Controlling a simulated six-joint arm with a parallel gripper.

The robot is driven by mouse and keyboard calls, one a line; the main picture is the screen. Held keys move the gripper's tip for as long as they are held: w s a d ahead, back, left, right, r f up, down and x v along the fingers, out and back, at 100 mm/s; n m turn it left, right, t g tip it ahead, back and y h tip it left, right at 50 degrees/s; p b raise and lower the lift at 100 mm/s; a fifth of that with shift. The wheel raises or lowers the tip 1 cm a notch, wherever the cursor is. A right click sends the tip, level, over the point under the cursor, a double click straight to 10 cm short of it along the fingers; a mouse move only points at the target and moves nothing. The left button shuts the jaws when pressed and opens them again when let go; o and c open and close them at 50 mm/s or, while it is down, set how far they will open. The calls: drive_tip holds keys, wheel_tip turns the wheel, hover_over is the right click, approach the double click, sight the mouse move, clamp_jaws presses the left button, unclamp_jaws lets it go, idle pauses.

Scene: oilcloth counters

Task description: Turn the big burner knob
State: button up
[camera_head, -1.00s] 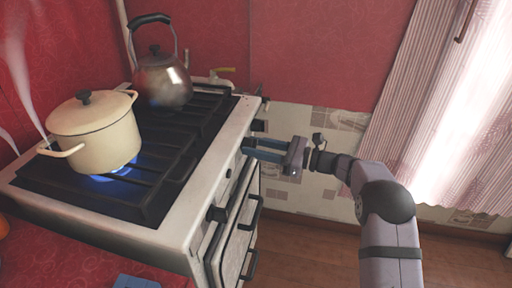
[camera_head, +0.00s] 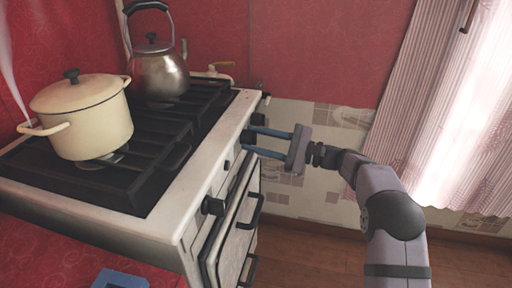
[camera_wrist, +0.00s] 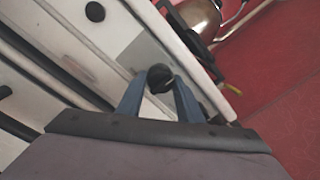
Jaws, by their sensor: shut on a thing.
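A black burner knob (camera_wrist: 160,77) sits on the white stove front, between the blue fingers of my gripper (camera_wrist: 158,92) in the wrist view. The fingers are shut on it from both sides. In the head view my gripper (camera_head: 250,140) reaches in from the right to the upper front edge of the stove (camera_head: 185,195), and its fingertips largely hide the knob. A cream pot (camera_head: 95,125) with a lid stands on the near burner, with no flame visible under it. I cannot tell the knob's size against the others.
More black knobs show on the stove front, one nearer (camera_head: 213,205) and one farther (camera_head: 257,119). Oven handles (camera_head: 252,212) stick out below. A metal kettle (camera_head: 160,75) stands on the far burner. A blue item (camera_head: 120,279) lies on the red counter. The floor to the right is clear.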

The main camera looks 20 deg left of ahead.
drive_tip(key=shift+f+n+b, duration=0.1)
drive_tip(key=shift+n+b, duration=0.3)
drive_tip(key=shift+n, duration=0.2)
drive_tip(key=o, duration=1)
drive_tip(key=shift+r+p, duration=0.2)
drive_tip(key=shift+p, duration=0.1)
